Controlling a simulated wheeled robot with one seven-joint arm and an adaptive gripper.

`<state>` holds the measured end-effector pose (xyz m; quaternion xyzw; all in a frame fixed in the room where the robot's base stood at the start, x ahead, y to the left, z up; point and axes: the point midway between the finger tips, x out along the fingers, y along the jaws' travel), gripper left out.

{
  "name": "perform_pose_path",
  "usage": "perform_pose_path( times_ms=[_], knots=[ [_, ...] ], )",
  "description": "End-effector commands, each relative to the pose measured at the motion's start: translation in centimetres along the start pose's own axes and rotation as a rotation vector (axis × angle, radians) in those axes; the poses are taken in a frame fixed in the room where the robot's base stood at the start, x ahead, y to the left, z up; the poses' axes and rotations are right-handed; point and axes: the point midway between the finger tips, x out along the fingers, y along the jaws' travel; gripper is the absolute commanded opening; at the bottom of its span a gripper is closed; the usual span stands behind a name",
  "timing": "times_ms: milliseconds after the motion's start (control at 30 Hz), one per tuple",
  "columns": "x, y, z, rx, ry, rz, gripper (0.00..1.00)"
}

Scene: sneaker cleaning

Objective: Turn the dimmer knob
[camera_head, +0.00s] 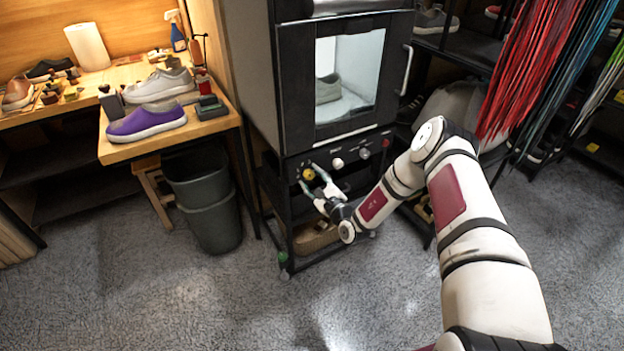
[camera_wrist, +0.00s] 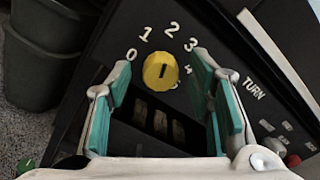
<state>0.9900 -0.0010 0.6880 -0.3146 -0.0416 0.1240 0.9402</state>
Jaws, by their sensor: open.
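The dimmer knob (camera_wrist: 161,71) is round and yellow with a dark slot, on a black panel with white numbers 0 to 4 around it. In the head view the yellow knob (camera_head: 308,174) sits at the left of the cabinet's control panel. My gripper (camera_head: 318,183) is close in front of the knob. In the wrist view its teal-padded fingers (camera_wrist: 162,82) are spread wide, with the knob seen between their tips. Nothing is held. I cannot tell whether either finger touches the knob.
The black cabinet panel (camera_head: 353,163) also has a white knob (camera_head: 338,163) and a red knob (camera_head: 386,143) to the right. A grey bin (camera_head: 213,200) stands left of the cabinet, beside the workbench (camera_head: 115,151). The floor in front (camera_head: 200,300) is clear.

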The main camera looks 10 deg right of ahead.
Motion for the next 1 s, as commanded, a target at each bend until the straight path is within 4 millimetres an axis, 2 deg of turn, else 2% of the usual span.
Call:
perform_pose_path(
  times_ms=[167, 400, 600, 800, 1000],
  knots=[
    [-2.1, -0.1, -0.1, 0.000, 0.003, 0.001, 0.47],
    [-7.0, 0.0, -0.1, 0.001, 0.004, 0.000, 0.47],
    [-10.2, 0.0, -0.1, 0.001, 0.002, 0.000, 0.47],
    [-11.7, 0.0, 0.0, -0.001, 0.001, -0.001, 0.47],
    [-11.8, 0.0, 0.0, -0.001, 0.000, 0.000, 0.47]
  ],
)
